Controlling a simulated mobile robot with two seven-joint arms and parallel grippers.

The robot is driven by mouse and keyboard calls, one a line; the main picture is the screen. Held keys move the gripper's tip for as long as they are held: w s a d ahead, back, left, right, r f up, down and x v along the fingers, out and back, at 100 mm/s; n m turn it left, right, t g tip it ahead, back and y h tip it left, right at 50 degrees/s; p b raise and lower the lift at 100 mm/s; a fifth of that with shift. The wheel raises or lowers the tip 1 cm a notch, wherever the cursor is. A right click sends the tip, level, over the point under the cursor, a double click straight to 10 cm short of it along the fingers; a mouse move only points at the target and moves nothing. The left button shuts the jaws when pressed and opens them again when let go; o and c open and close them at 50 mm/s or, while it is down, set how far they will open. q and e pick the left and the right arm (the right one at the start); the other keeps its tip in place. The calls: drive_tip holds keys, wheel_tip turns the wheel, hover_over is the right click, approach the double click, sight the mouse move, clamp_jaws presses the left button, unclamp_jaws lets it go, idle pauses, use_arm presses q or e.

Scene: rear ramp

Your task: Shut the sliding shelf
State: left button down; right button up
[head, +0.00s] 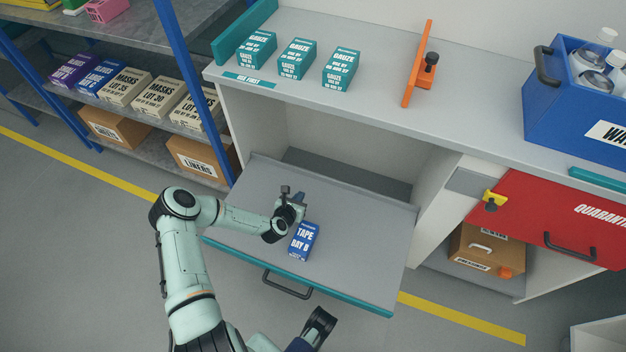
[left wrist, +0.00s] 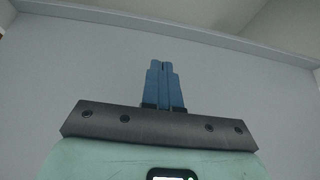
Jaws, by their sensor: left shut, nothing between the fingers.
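The sliding shelf (head: 345,222) is a grey board pulled out from under the counter, with a teal front edge and a dark handle (head: 287,287). A blue box marked TAPE DAY B (head: 304,241) stands on it. My left gripper (head: 299,197) is over the shelf, just behind the box. Its blue fingers (left wrist: 164,85) are shut together with nothing between them. The left wrist view shows grey surface beyond the fingers; whether they touch it, I cannot tell. My right gripper cannot be made out.
The counter (head: 385,105) above carries several teal gauze boxes (head: 297,59), an orange upright piece (head: 418,65) and a blue bin (head: 572,95) of bottles. A red panel (head: 545,215) is at right. A blue-posted rack (head: 180,60) stands left.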

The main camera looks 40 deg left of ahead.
use_arm(q)
drive_tip(key=b, duration=0.3)
approach(315, 176)
drive_tip(key=f, duration=0.1)
drive_tip(key=w+f, duration=0.1)
drive_tip(key=f, duration=0.1)
drive_tip(key=shift+w+a+f, duration=0.3)
drive_tip(key=shift+w+a, duration=0.05)
drive_tip(key=shift+w, duration=0.05)
drive_tip(key=shift+w+a+r, duration=0.1)
drive_tip(key=shift+w+a, duration=0.1)
drive_tip(key=shift+w, duration=0.4)
drive_tip(key=shift+w+a+r, duration=0.1)
drive_tip(key=shift+w+a, duration=0.05)
drive_tip(key=shift+w, duration=0.4)
drive_tip(key=shift+w+a, duration=0.2)
drive_tip(key=shift+w, duration=0.35)
use_arm(e)
drive_tip(key=w+d+f+t+h, duration=0.1)
drive_tip(key=w+d+f, duration=0.1)
drive_tip(key=w+f, duration=0.2)
drive_tip(key=shift+w+d+f+t, duration=0.15)
drive_tip(key=shift+w+d+t, duration=0.2)
drive_tip(key=shift+w, duration=0.35)
use_arm(q)
drive_tip(key=shift+w, duration=0.1)
use_arm(e)
drive_tip(key=shift+w+a, duration=0.1)
